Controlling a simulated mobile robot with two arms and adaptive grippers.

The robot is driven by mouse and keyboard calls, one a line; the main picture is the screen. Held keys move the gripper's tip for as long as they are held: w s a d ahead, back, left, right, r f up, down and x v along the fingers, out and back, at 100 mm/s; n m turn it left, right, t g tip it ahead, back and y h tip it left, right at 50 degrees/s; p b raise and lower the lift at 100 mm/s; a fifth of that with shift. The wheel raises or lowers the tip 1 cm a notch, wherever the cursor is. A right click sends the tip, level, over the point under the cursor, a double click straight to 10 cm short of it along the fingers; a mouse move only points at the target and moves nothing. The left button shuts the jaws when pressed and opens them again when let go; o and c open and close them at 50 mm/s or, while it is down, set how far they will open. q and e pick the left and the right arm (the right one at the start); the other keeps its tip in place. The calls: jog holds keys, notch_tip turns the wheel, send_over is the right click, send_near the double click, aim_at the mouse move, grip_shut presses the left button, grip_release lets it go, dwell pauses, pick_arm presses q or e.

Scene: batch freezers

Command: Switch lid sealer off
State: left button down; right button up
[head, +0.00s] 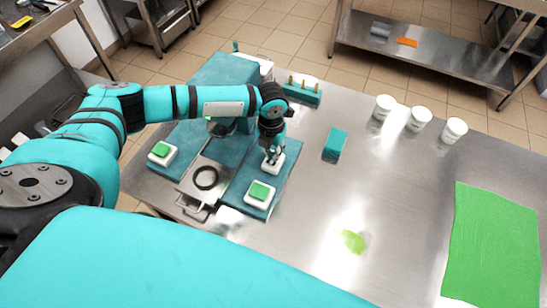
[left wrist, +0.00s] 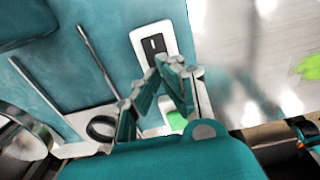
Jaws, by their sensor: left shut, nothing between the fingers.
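The lid sealer (head: 218,80) is a teal machine on the steel table, with a black ring in its metal tray (head: 205,179) and green buttons on either side. Its power switch, a black rocker in a white plate (left wrist: 153,42), shows in the left wrist view; the plate (head: 289,164) is partly covered by my gripper in the head view. My left gripper (head: 272,157) is shut and empty, pointing down at the switch. Its fingertips (left wrist: 170,66) appear just beside the rocker's lower end; I cannot tell whether they touch. My right gripper is not in view.
Green buttons (head: 260,191) and (head: 161,150) flank the tray. A teal block (head: 335,145), a teal holder with pegs (head: 302,91) and several white cups (head: 419,119) stand to the right. A green mat (head: 490,245) lies far right. The table's middle is mostly clear.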

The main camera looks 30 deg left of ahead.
pick_arm(q)
jog(key=shift+s+f+b, duration=0.1)
jog(key=shift+f+b, duration=0.6)
jog(key=shift+f, duration=0.5)
dwell(0.4)
jog(key=shift+r+p, duration=0.8)
jog(key=shift+p, duration=0.1)
notch_tip(320, 180, up, 6)
jog(key=p, duration=0.5)
jog(key=shift+f, duration=0.25)
jog(key=shift+f, duration=0.1)
